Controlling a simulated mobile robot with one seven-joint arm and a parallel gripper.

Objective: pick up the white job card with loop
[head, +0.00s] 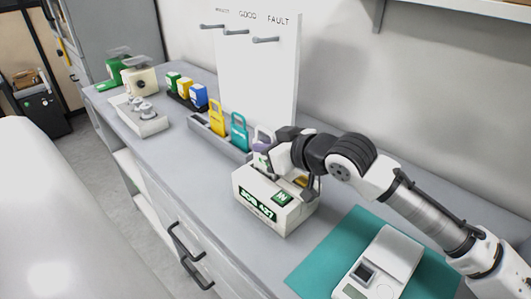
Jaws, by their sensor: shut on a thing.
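The white job card with loop (263,132) shows only in part, at the right end of the grey card holder (199,124). Its pale loop stands up behind my gripper, and the rest is hidden. I cannot tell whether the card is clear of the holder. A yellow card (217,117) and a teal card (239,131) stand upright to its left.
A white scale (393,255) sits on a teal mat (318,262) at the right. A white hook board (255,75) stands behind the holder. Coloured boxes (185,90) and a white tray (135,122) are farther left. The counter's front left is clear.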

